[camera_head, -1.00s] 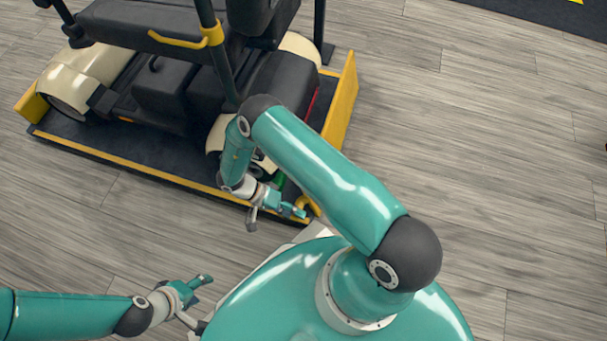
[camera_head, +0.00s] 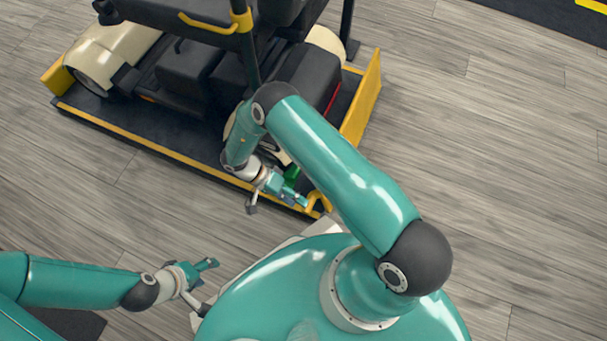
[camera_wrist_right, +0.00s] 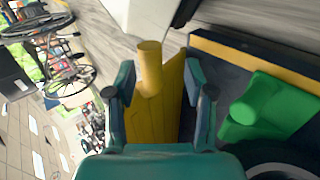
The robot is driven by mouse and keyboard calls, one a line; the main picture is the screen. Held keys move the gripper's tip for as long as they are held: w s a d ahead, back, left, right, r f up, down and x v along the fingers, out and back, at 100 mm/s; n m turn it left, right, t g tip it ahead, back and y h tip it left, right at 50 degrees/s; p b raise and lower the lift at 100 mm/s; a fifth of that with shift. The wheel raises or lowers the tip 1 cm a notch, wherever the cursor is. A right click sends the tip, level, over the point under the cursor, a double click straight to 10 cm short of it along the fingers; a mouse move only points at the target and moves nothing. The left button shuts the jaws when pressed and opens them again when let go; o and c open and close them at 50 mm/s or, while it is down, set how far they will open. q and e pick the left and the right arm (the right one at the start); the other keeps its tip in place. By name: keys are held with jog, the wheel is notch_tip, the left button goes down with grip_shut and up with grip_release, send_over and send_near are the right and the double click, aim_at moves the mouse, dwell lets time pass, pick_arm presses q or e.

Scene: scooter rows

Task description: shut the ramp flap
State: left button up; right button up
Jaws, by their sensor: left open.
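The yellow ramp flap (camera_head: 362,105) stands up along the right end of the dark platform (camera_head: 150,148). A yellow hooked handle (camera_head: 318,203) is at its near end. In the right wrist view the handle's round bar (camera_wrist_right: 150,68) and the flap (camera_wrist_right: 152,118) lie in line with the gap between the fingers. My right gripper (camera_wrist_right: 160,95) has its fingers spread on both sides of them; contact cannot be made out. In the head view my right gripper (camera_head: 276,203) is just left of the handle. My left gripper (camera_head: 206,284) is open and empty, low over the floor.
A black and cream scooter (camera_head: 205,75) stands on the platform. A green block (camera_wrist_right: 272,105) lies by its wheel, close to my right gripper. The wooden floor (camera_head: 480,150) right of the flap is clear.

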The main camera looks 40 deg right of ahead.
jog(key=v, duration=0.4)
jog(key=shift+a, duration=0.1)
dwell(0.3)
jog(key=shift+r, duration=0.25)
